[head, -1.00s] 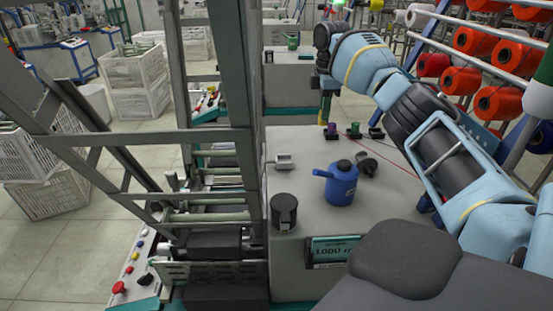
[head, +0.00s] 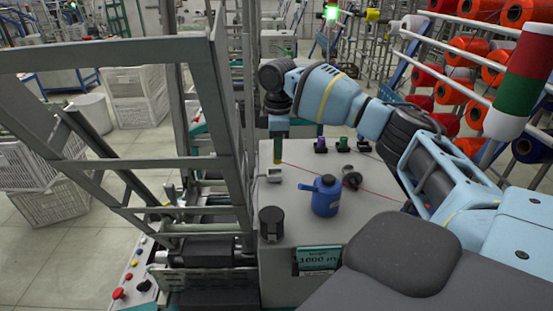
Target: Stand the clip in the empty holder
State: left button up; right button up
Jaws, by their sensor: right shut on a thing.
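My right gripper (head: 278,130) points down over the grey worktop, left of the row of holders. It is shut on a slim yellow-green clip (head: 277,153), which hangs upright just above and behind a small grey metal piece (head: 273,175). I cannot tell whether the clip touches anything. At the back of the worktop, a purple clip (head: 320,143) and a green clip (head: 343,143) stand in small dark holders. A black holder (head: 363,146) to their right shows no clip in it. My left gripper is not in view.
A blue can with a spout (head: 326,196), a black cup (head: 271,223) and a dark round tool (head: 351,177) stand on the worktop (head: 360,215). A red thread crosses it. A grey metal frame (head: 222,120) rises close on the left.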

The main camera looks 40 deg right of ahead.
jog(key=shift+a, duration=0.45)
jog(key=shift+a+f, duration=0.2)
jog(key=shift+f, duration=1.65)
jog(key=shift+f, duration=0.15)
jog(key=o, duration=0.9)
notch_tip(320, 180, up, 12)
jog(key=shift+r, duration=0.2)
jog(key=shift+f, duration=0.1)
